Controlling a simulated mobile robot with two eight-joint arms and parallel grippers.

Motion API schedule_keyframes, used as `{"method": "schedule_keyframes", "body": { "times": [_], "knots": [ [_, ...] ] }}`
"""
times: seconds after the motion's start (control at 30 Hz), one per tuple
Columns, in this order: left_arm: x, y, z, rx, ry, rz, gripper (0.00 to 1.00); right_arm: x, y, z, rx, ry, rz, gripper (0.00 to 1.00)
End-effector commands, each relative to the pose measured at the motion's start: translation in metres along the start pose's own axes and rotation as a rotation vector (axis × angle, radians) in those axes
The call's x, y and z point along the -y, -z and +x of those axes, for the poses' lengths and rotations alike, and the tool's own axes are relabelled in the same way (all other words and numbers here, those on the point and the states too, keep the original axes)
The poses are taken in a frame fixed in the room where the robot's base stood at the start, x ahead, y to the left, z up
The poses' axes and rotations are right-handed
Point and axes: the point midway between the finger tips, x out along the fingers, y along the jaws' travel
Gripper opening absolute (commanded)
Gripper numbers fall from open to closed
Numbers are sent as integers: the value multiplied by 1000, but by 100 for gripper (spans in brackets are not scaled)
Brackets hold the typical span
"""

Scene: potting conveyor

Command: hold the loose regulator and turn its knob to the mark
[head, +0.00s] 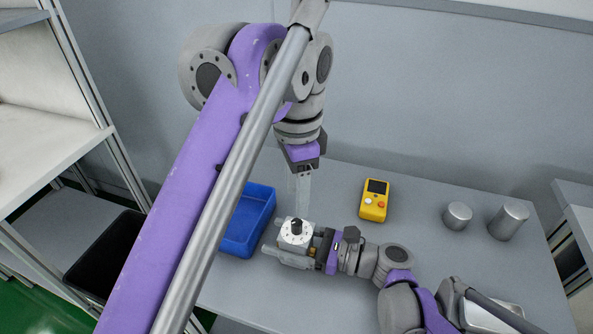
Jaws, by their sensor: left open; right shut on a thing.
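The regulator (292,250) is a pale block with a white round dial face on top and a black knob (296,227) at its centre. It is low over the grey table; I cannot tell whether it touches the surface. My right gripper (306,255) comes from the right and is shut on the regulator. My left gripper (299,198) points down from above, open, with its pale fingers just over the knob. I cannot tell whether the fingertips touch the knob. The mark on the dial is too small to make out.
A blue tray (262,193) lies left of the regulator. A yellow handheld meter (374,199) lies behind on the right. Two metal cylinders (457,216) (509,220) stand at the table's right. A black bin (108,255) and shelves are at the left. Table between meter and cylinders is clear.

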Motion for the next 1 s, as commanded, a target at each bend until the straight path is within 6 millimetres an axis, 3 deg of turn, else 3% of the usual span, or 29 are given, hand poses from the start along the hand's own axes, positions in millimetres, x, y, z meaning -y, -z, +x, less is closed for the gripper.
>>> {"method": "schedule_keyframes", "body": {
  "times": [0.13,0.33,0.93,0.97,1.0],
  "knots": [
    [0,0,-24,0,0,1,57,0,0,0,0,0,0,0],
    [1,1,-41,0,0,2,57,0,0,0,0,0,0,0],
    [0,0,-48,0,0,1,57,0,0,0,0,0,0,0],
    [0,0,-48,0,0,1,57,0,0,0,0,0,0,78],
    [0,0,-48,0,0,1,57,0,0,0,0,0,0,85]
  ]
}}
